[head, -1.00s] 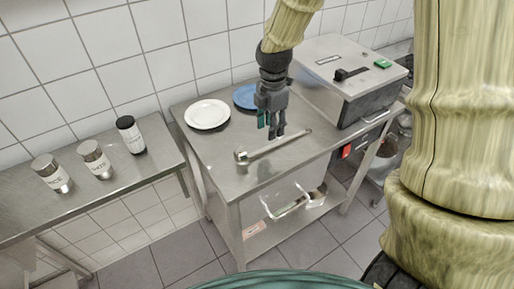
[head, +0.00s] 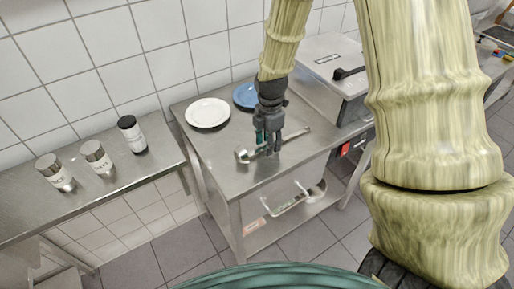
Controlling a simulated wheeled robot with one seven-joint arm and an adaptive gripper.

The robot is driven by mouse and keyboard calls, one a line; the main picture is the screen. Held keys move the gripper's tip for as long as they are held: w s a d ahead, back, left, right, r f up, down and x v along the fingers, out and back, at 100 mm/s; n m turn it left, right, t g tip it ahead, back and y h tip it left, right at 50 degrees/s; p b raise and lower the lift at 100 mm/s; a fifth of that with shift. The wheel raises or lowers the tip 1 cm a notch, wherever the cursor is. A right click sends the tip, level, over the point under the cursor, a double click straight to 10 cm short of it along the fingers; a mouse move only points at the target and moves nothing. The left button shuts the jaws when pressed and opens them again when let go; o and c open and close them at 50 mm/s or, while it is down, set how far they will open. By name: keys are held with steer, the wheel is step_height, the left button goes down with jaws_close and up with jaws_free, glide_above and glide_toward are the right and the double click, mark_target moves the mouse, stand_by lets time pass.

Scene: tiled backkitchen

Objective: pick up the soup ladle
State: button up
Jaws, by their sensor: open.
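The soup ladle (head: 292,137) lies on the steel table (head: 235,185), its small bowl (head: 241,155) towards the left and its handle running up to the right. My gripper (head: 268,150) points down at the middle of the ladle's handle. Its fingers hide part of the handle. The gripper is open; I cannot tell whether the handle lies between the fingers or if they touch it.
A white plate (head: 208,113) and a blue plate (head: 246,96) lie at the back of the table. A steel appliance (head: 330,75) stands at right. A side counter (head: 105,190) holds several shakers (head: 131,134). A lower shelf holds a tray (head: 290,203).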

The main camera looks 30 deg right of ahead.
steer(key=shift+f, duration=0.3)
jaws_close()
stand_by(0.3)
